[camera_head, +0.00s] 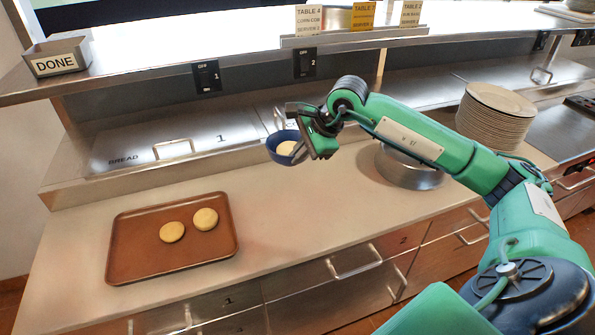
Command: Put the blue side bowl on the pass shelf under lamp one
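The blue side bowl (272,143) is in the middle of the head view, upright or nearly so, with something pale inside. My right gripper (297,151) reaches it from the right and is shut on its right rim, holding it in front of the lids below the shelf. The pass shelf (150,62) runs across the back, higher up. Black plates marked 1 (207,77) and 2 (305,62) sit on its front edge. No lamp itself is visible. My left gripper is not in view.
A DONE box (57,62) stands at the shelf's left end; table cards (309,18) stand in a rail farther right. A brown tray (125,245) with two buns lies on the counter. A plate stack (495,115) is at right. The shelf above plate 1 looks clear.

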